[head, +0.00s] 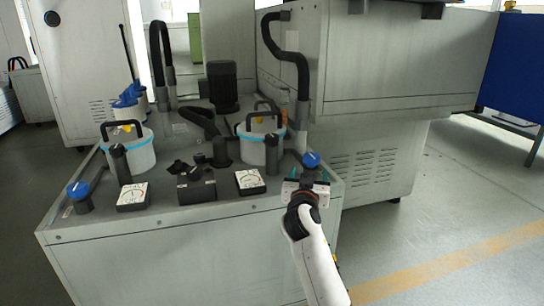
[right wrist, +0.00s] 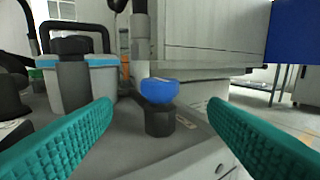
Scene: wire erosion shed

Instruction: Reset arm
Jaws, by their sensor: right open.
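My right gripper (head: 308,178) is open at the front right corner of the grey machine cabinet (head: 190,250). In the right wrist view its two teal fingers (right wrist: 160,128) stand wide apart with nothing between them. A blue-topped knob (head: 311,159) on a black base stands just beyond the gripper. In the right wrist view the blue knob (right wrist: 160,91) shows between and beyond the fingers, apart from them. My left gripper is in neither view.
Two white canisters with blue bands, one left (head: 140,153) and one right (head: 253,150), stand on the cabinet top. Two gauges (head: 133,196) (head: 250,181) and another blue knob (head: 79,192) sit along its front. A large grey machine housing (head: 390,60) rises behind. Open floor (head: 470,190) lies to the right.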

